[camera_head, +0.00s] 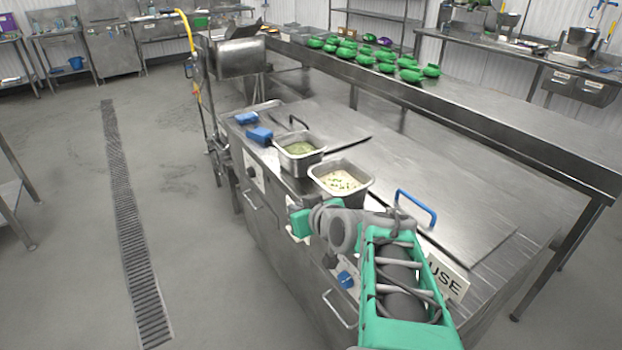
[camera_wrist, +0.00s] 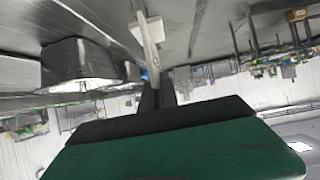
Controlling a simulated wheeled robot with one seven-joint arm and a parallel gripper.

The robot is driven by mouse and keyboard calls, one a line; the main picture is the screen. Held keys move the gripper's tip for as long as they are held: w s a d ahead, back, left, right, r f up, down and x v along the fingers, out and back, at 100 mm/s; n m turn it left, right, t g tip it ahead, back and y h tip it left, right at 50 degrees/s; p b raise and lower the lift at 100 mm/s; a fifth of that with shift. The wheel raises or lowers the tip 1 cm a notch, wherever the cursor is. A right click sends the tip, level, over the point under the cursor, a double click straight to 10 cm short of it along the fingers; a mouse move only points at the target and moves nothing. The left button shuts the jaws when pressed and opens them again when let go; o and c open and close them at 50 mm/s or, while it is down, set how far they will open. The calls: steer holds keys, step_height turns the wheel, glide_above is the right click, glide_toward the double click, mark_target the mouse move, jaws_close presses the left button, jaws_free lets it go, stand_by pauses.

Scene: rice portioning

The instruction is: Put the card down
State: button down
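A white card (camera_head: 447,278) with dark letters, of which "USE" shows, is at the steel counter's near right. My green and grey arm hides part of it. I cannot tell whether it lies flat or stands tilted. My gripper (camera_head: 302,223) is by the counter's front edge, left of the card and apart from it in the picture. In the wrist view a wide green part of my gripper fills the bottom. A narrow pale piece rises at the top centre, too unclear to tell whether it is a finger or something held. The finger gap is not visible.

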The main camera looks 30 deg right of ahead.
steer(key=s+d+r+b, duration=0.1)
steer(key=s+d+r, duration=0.2)
steer(key=s+d, duration=0.4)
steer(key=s+d+r, duration=0.4)
steer(key=s, duration=0.6)
steer(key=shift+n+y, duration=0.3)
steer(key=shift+y, duration=0.1)
steer(key=w+d+f, duration=0.3)
steer(key=f, duration=0.1)
steer(key=w+d+f, duration=0.3)
steer(key=f, duration=0.1)
steer(key=w+d+f+p, duration=0.1)
steer(key=w+d+f, duration=0.3)
steer(key=f, duration=0.1)
steer(key=shift+d, duration=0.1)
steer(key=shift+f+b, duration=0.3)
steer(key=c, duration=1.6)
jaws_free()
steer(key=shift+r, duration=0.1)
